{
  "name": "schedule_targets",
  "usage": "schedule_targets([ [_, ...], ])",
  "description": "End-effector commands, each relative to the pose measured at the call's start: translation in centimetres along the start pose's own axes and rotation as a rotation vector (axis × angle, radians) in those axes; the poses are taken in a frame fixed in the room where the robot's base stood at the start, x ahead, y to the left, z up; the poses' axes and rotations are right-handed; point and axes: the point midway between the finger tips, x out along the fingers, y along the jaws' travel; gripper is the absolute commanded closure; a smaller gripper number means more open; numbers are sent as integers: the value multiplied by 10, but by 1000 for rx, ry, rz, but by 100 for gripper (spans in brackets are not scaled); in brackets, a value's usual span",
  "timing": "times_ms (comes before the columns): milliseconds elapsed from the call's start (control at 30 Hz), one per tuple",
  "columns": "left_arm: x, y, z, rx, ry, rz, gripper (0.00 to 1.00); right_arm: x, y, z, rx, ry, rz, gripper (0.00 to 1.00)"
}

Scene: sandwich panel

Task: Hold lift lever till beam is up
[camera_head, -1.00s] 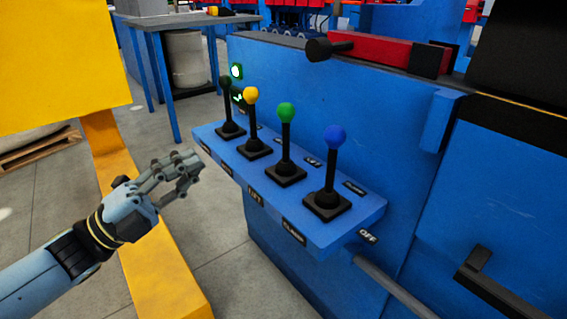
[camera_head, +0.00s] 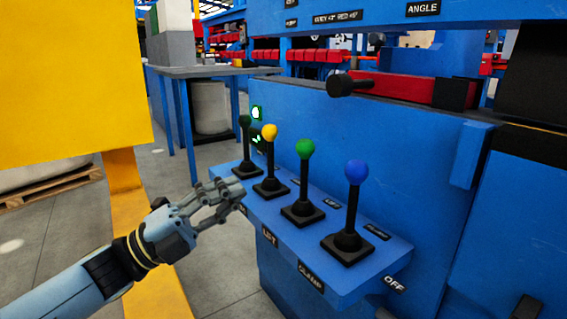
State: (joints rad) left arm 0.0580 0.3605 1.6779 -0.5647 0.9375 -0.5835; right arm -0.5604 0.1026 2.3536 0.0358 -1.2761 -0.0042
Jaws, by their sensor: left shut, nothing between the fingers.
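The lever shelf (camera_head: 365,283) carries a dark lever (camera_head: 246,146), a yellow-knobbed lever (camera_head: 269,153), a green-knobbed lever (camera_head: 304,174) and a blue-knobbed lever (camera_head: 354,200). All stand roughly upright. The LIFT label (camera_head: 270,236) is on the front edge, in line with the green-knobbed lever. My left gripper (camera_head: 238,193) is shut and empty, at the shelf's front edge before the yellow-knobbed lever. It hides part of that edge; I cannot tell whether it touches. A blue horizontal beam (camera_head: 375,12) crosses the top; I cannot tell if it is the task's beam. My right gripper is out of view.
A CLAMP label (camera_head: 311,275) and an OFF label (camera_head: 394,284) mark the shelf. A yellow panel (camera_head: 70,80) and post (camera_head: 126,185) stand left. A grey table (camera_head: 205,71) is behind. Floor is clear between post and shelf.

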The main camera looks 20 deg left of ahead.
Motion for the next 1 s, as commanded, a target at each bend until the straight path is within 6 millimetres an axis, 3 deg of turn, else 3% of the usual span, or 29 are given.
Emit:
schedule_targets([
  [200, 48, 1, 0, 1, -1, -5, 100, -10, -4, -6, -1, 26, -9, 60],
  [433, 86, 1, 0, 0, -3, -3, 100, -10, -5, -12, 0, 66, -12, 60],
  [633, 99, 0, 0, -1, -1, -1, 100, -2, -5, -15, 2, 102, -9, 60],
  [1000, 101, -1, 0, 0, -1, 1, 100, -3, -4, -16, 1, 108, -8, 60],
])
